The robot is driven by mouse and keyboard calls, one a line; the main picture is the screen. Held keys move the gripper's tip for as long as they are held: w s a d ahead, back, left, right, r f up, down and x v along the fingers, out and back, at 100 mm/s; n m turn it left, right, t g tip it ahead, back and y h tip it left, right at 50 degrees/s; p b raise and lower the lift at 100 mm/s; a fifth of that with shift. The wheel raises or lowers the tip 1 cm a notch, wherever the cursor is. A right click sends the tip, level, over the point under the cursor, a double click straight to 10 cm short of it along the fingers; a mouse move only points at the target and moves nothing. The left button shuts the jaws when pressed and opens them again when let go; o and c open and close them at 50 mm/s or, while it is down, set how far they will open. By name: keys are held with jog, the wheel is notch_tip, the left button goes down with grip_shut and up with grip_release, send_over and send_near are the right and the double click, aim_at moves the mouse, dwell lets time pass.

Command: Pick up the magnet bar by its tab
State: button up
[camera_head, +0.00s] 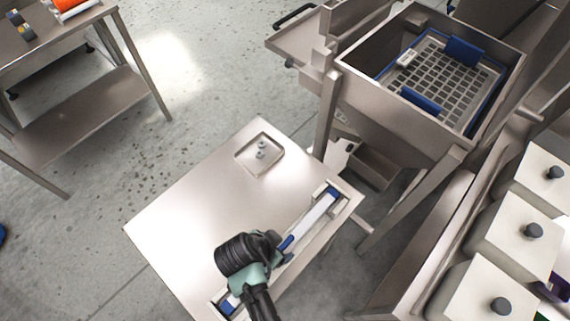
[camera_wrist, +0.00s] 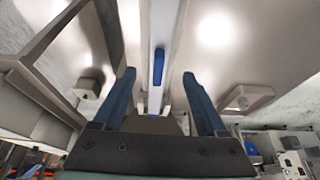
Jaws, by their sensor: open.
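The magnet bar (camera_head: 316,217) is a long pale bar with blue ends, lying in a narrow metal holder along the right side of the steel table. In the wrist view the bar (camera_wrist: 157,25) runs away from me, with a blue strip (camera_wrist: 158,67), seemingly its tab, in line with the gap between my fingers. My gripper (camera_head: 288,249) is over the middle of the bar in the head view. Its two blue fingers (camera_wrist: 160,95) are apart, with nothing held between them. My wrist hides part of the bar, and I cannot tell the height above the tab.
A steel hopper (camera_head: 345,85) with a grid and blue blocks stands behind right. White lidded containers (camera_head: 514,243) line the right. Another steel table (camera_head: 75,30) is at upper left. The table's (camera_head: 180,220) left part is clear.

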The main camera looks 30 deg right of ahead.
aim_at(284, 243)
jog(key=shift+d+p+x, duration=0.15)
jog(key=shift+p+x, duration=0.05)
jog(key=shift+x, duration=1.05)
jog(key=shift+d+p+x, duration=0.15)
jog(key=shift+x, duration=1.05)
jog(key=shift+r, duration=0.1)
grip_shut()
jog(key=shift+w+r, duration=0.1)
